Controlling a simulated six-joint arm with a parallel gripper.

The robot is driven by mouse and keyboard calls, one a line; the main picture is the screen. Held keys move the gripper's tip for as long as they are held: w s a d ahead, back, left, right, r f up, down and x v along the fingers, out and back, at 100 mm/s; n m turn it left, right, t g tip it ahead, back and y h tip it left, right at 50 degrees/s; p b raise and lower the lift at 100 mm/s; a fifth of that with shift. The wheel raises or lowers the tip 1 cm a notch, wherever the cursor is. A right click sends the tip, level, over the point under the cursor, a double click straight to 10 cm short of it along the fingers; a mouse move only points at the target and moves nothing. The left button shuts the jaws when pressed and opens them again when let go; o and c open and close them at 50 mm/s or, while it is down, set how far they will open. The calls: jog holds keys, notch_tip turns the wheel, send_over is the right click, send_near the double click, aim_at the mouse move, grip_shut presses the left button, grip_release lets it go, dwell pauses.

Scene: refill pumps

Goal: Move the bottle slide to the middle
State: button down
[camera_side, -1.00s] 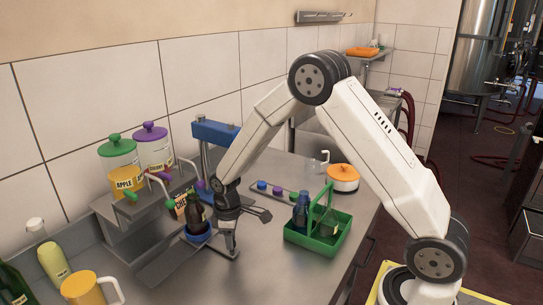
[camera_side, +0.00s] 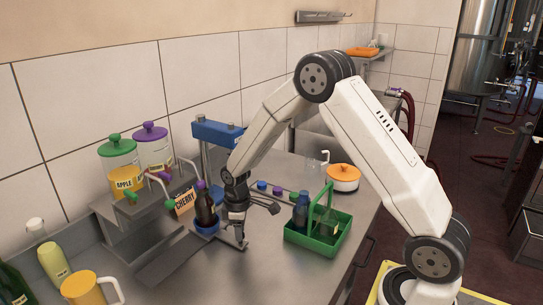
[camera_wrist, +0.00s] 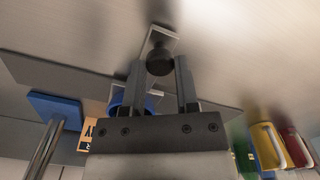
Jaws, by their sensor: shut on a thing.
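The bottle slide has a blue round cup (camera_side: 206,227) with a dark bottle (camera_side: 206,208) standing upright in it. The blue cup also shows partly behind my left finger in the wrist view (camera_wrist: 118,103). The slide's black knob (camera_wrist: 158,61) sits between my fingers. My gripper (camera_side: 239,224) points down at the front of the slide, to the right of the bottle. In the wrist view my gripper (camera_wrist: 159,72) is shut on that knob. The dark track (camera_side: 170,262) stretches to the left of the cup.
Pump jars labelled apple (camera_side: 125,180) and another with a purple lid (camera_side: 155,150) stand behind left, with a cherry sign (camera_side: 184,202). A blue-topped press (camera_side: 217,132) is behind the slide. A green carrier (camera_side: 318,245) with bottles stands right. A yellow mug (camera_side: 88,289) is front left.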

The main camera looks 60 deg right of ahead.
jog(key=shift+d, duration=1.7)
jog(key=shift+c, duration=1.4)
grip_release()
jog(key=shift+r, duration=0.1)
notch_tip(320, 180, up, 8)
